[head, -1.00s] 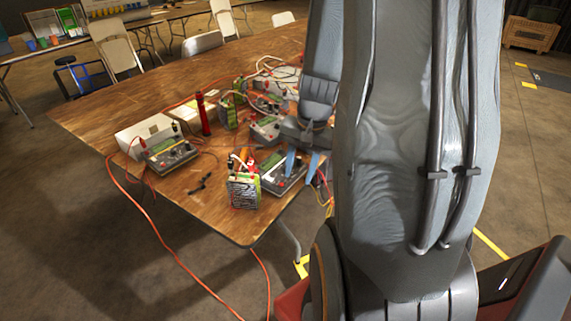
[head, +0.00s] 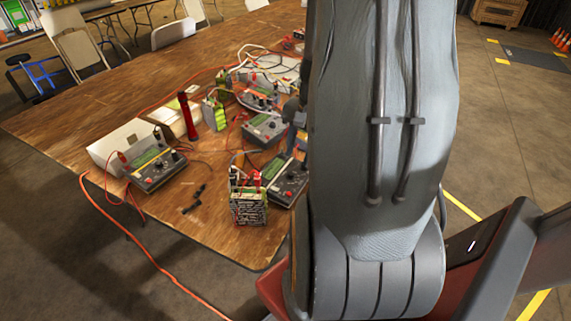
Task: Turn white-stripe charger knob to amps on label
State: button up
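Several grey chargers with green screens and knobs stand on the wooden table in the head view: one at left (head: 155,168), one in the middle (head: 264,130), one at the near right (head: 288,182) and one farther back (head: 258,98). I cannot make out a white stripe on any, or the knob settings. A battery pack (head: 248,208) with a printed label stands in front of the near right charger; its text is too small to read. My gripper is mostly hidden behind my arm; only a dark part (head: 292,112) shows beside the chargers, and its fingertips cannot be made out.
The table (head: 222,235) is bare at its near corner. A red torch (head: 188,116), a green battery pack (head: 214,114) and a white box (head: 122,144) stand on it. Orange cable (head: 125,230) hangs over the left edge. Loose leads lie among the chargers.

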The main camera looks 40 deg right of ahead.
aim_at(292, 173)
jog(key=f, duration=0.2)
jog(key=w+f, duration=0.1)
jog(key=f, duration=0.1)
jog(key=a+f+b, duration=0.1)
jog(key=f, duration=0.2)
jog(key=shift+w, duration=0.25)
jog(key=shift+d, duration=0.1)
grip_shut()
